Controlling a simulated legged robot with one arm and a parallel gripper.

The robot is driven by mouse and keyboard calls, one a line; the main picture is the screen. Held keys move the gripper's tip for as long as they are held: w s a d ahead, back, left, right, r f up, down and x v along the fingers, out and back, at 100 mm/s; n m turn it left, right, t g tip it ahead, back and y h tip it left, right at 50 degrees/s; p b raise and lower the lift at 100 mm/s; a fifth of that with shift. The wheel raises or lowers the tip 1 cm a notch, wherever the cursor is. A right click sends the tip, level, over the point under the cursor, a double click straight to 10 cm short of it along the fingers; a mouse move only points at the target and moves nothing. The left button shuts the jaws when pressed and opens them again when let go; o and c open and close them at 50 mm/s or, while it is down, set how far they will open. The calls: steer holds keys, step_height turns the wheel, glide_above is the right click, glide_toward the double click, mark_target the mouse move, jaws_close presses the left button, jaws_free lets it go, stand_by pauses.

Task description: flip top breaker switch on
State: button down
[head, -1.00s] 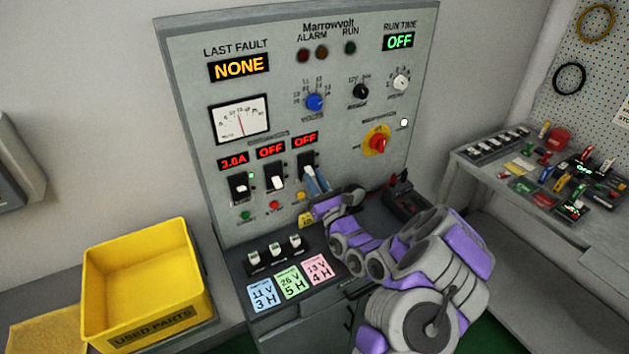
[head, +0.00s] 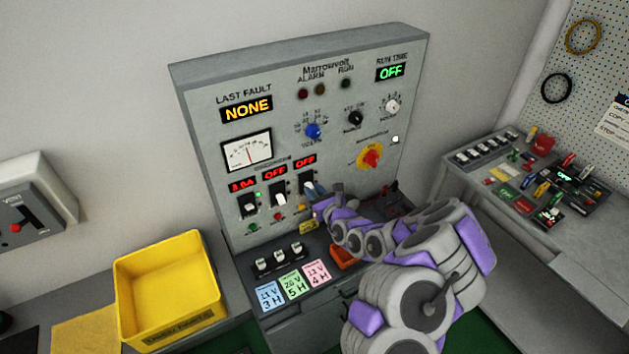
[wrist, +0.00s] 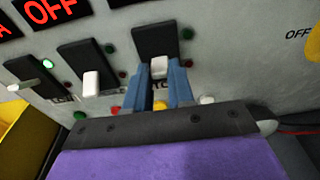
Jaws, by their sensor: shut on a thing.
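The panel's breaker row holds three black-plated switches with white levers. The left one (head: 249,207) has a lit green lamp beside it and a red display above it that seems to read 3.0A. The middle one (head: 279,198) and the right one have displays reading OFF. In the wrist view, the left lever (wrist: 21,86), middle lever (wrist: 92,83) and right lever (wrist: 159,67) show. My gripper (head: 312,190) is at the right switch.
Below stands a ledge with several small switches (head: 278,258) and coloured cards (head: 292,284). A yellow bin (head: 170,318) is at the left, a grey wall box (head: 40,218) beyond it. A cluttered bench (head: 470,172) is at the right. A red-yellow knob (head: 370,157) sits right of my gripper.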

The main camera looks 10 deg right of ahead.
steer(key=r+g+p, duration=0.1)
steer(key=p, duration=0.3)
steer(key=r+g+h+p, duration=0.1)
steer(key=g+p, duration=0.1)
steer(key=p, duration=0.2)
steer(key=shift+w+a+r, duration=0.1)
steer(key=shift+w+r, duration=0.25)
steer(key=g+p, duration=0.1)
steer(key=p, duration=0.1)
steer(key=shift+w+r+g+p, duration=0.1)
steer(key=shift+w+g+p, duration=0.05)
steer(key=shift+g+p, duration=0.25)
steer(key=shift+h, duration=0.3)
steer(key=c, duration=1)
jaws_free()
steer(key=shift+w+a+f, duration=0.1)
steer(key=shift+w+f, duration=0.05)
steer(key=shift+f, duration=0.05)
steer(key=shift+o, duration=0.2)
